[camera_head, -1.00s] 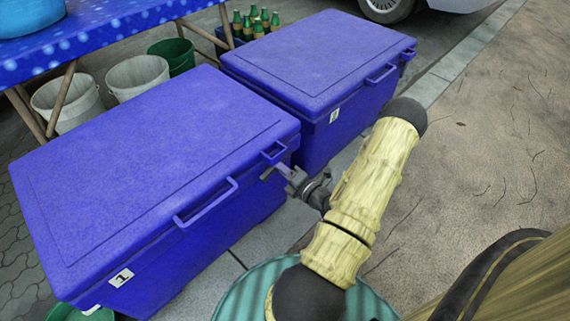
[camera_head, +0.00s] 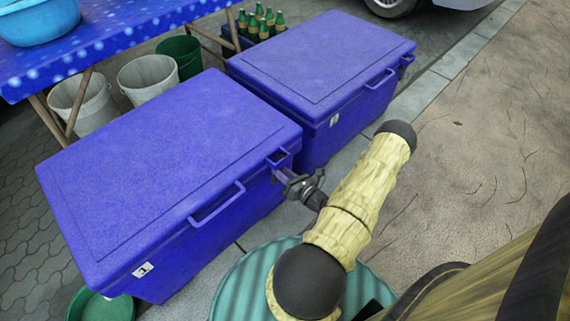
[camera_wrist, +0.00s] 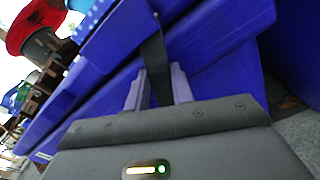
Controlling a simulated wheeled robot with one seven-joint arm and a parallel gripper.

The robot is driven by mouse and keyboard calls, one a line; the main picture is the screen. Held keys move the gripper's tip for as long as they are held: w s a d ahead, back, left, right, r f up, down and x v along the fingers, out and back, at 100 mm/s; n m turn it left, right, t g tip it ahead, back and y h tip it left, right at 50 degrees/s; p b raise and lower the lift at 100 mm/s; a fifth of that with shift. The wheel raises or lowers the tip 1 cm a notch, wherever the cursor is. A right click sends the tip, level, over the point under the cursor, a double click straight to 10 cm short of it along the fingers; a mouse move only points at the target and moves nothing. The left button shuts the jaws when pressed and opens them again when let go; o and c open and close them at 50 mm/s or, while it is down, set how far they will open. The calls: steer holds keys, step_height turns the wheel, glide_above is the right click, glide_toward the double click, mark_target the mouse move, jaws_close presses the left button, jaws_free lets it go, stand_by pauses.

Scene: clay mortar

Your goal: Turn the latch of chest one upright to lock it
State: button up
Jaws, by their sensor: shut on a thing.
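Chest one (camera_head: 168,165) is the nearer blue chest, with its lid closed and a white "1" label. Its latch (camera_head: 278,157) is a small blue loop at the right end of the front, under the lid edge. My gripper (camera_head: 280,177) is at the latch, coming from the right. In the wrist view my gripper (camera_wrist: 157,82) has its two pale fingers on either side of a dark bar (camera_wrist: 156,70), which looks like the latch in shade. The jaws are shut on it. My fingertips are partly hidden, and the latch's exact tilt is hard to tell.
A second blue chest (camera_head: 320,75) stands just behind chest one. Chest one's handle (camera_head: 217,205) sticks out left of my gripper. Buckets (camera_head: 150,78), a crate of bottles (camera_head: 262,24) and a blue-covered table (camera_head: 120,32) are behind. Open pavement (camera_head: 470,150) lies to the right.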

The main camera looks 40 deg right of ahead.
steer(key=n+p, duration=0.4)
steer(key=n, duration=0.1)
steer(key=shift+s+p, duration=0.1)
steer(key=shift+p, duration=0.2)
steer(key=shift+d, duration=0.2)
steer(key=o, duration=1)
steer(key=shift+a, duration=0.25)
steer(key=s+p, duration=0.1)
steer(key=s, duration=0.4)
steer(key=s+d+p, duration=0.1)
steer(key=s, duration=0.5)
steer(key=s+p, duration=0.1)
steer(key=s, duration=0.5)
steer(key=shift+s+d, duration=0.1)
steer(key=shift+d, duration=0.1)
